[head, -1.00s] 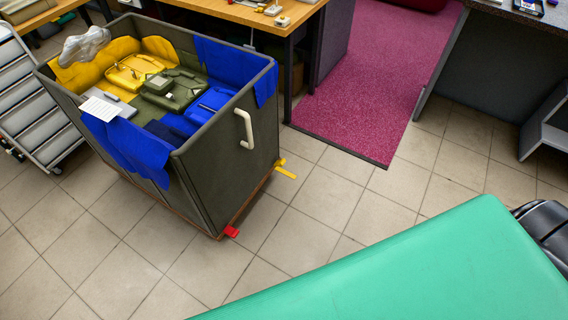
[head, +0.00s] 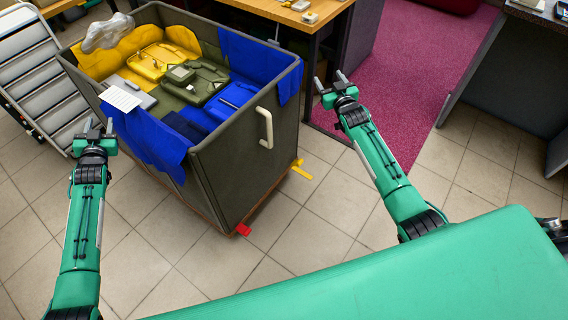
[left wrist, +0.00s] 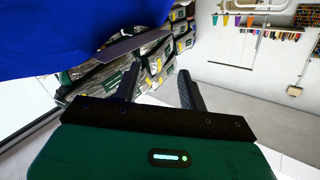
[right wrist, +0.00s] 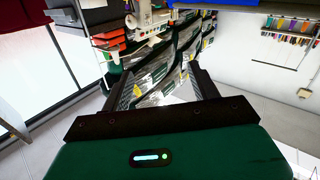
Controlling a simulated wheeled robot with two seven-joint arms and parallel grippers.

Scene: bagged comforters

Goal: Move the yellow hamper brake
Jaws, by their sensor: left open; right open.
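The yellow brake pedal (head: 301,170) sticks out at floor level from the base of the dark olive hamper (head: 236,165), at its right corner. A red pedal (head: 243,230) sticks out at the hamper's near bottom corner. My left gripper (head: 98,126) is open and empty, raised by the hamper's left front side. My right gripper (head: 331,82) is open and empty, raised to the right of the hamper, above and apart from the yellow pedal. In the left wrist view, blue cloth (left wrist: 80,30) hangs close above my left gripper (left wrist: 160,85). The right wrist view shows my right gripper (right wrist: 162,90) with nothing between its fingers.
The hamper has a cream handle (head: 265,127) and holds yellow, olive and blue items. A wooden desk (head: 290,15) stands behind it, and a grey slatted rack (head: 45,80) at left. A magenta carpet (head: 425,70) lies at right. Tiled floor in front is clear.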

